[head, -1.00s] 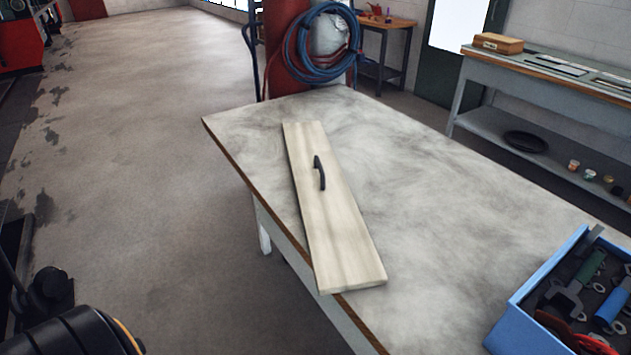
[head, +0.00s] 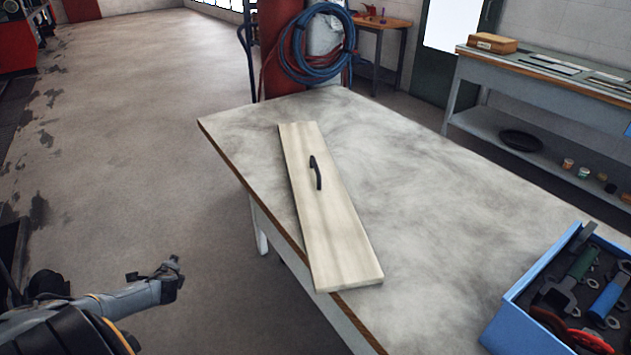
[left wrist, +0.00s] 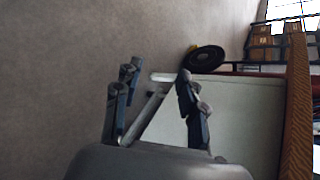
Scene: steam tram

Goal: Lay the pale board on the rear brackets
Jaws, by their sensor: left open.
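The pale board (head: 332,225) lies flat on the table (head: 430,200) in the head view, with a dark handle (head: 316,172) on its top. Its near end reaches the table's left edge. My left gripper (head: 172,278) is in the head view at lower left, over the floor, apart from the board and left of the table. In the left wrist view its fingers (left wrist: 155,92) are spread with nothing between them. The board is not in the left wrist view. No brackets show. My right gripper is in neither view.
A blue tool tray (head: 510,310) stands at the table's right. Behind the table are coiled blue hoses (head: 312,45) and a red cylinder (head: 278,40). A workbench (head: 540,70) stands at the right. Most of the tabletop right of the board is clear.

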